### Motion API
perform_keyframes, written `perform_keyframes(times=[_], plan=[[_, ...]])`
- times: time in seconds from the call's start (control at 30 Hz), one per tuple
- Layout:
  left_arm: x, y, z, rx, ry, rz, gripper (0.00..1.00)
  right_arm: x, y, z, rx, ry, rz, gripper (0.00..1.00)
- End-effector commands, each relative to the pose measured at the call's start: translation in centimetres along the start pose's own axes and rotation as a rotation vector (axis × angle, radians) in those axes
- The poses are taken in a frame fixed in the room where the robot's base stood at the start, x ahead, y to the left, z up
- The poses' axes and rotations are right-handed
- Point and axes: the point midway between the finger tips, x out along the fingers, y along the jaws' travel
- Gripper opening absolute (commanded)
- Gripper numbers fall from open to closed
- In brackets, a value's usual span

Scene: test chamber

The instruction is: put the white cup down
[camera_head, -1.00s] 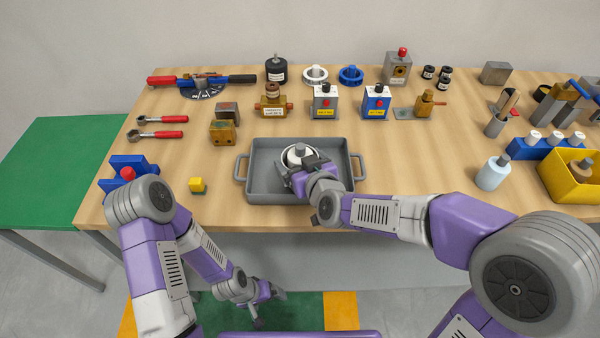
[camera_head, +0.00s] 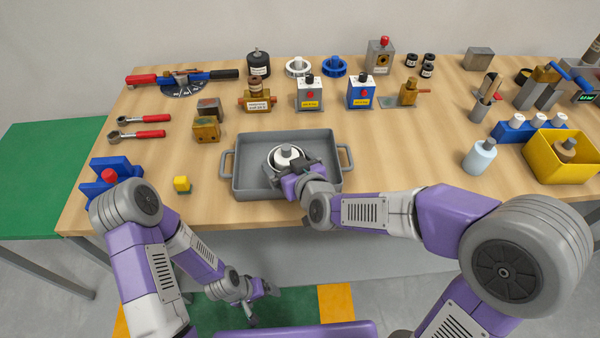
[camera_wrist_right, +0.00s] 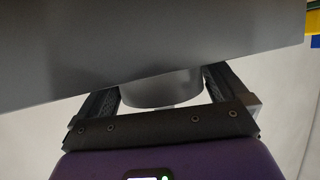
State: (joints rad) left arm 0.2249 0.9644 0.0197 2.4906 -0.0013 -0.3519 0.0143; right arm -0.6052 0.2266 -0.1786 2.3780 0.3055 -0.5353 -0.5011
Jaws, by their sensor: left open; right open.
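The white cup (camera_head: 287,155), a round white piece with a grey knob on top, sits inside the grey tray (camera_head: 240,187). My right gripper (camera_head: 298,170) is over the tray at the cup's near side and hides part of it. In the right wrist view the two open fingers stand on either side of a pale round body (camera_wrist_right: 160,90), likely the cup; I cannot tell whether they touch it. My left gripper (camera_head: 263,304) is open and empty, low in front of the table, away from the tray.
A pale bottle (camera_head: 479,157) and a yellow bin (camera_head: 566,176) are at the right. Table (camera_head: 400,150) right of the tray is clear.

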Motion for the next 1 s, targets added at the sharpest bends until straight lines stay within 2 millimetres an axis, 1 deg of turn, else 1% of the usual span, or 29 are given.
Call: perform_keyframes(times=[0.03, 0.2, 0.3, 0.43, 0.7, 1.0], plan=[[-0.5, 0.2, 0.0, 0.000, 0.000, 0.000, 0.92, -1.1, 0.0, -0.3, 0.000, 0.003, -0.001, 1.00], [-1.9, 0.7, 0.1, 0.000, 0.000, 0.000, 0.92, -5.1, 0.0, -0.4, 0.000, 0.002, -0.001, 1.00], [-0.7, 0.3, 0.0, 0.001, 0.000, 0.000, 0.92, -6.1, 0.0, -0.1, 0.000, 0.007, 0.003, 1.00], [0.1, 0.0, 0.0, 0.000, 0.000, 0.000, 0.92, -7.7, 0.0, 0.1, 0.002, 0.005, 0.000, 1.00], [1.5, -0.6, -0.1, 0.000, 0.000, 0.000, 0.92, -9.6, 0.2, 0.2, 0.002, 0.000, 0.009, 1.00], [2.0, -0.8, -0.1, 0.000, 0.000, 0.000, 0.92, -10.7, 0.0, 0.1, -0.001, -0.001, 0.002, 1.00]])
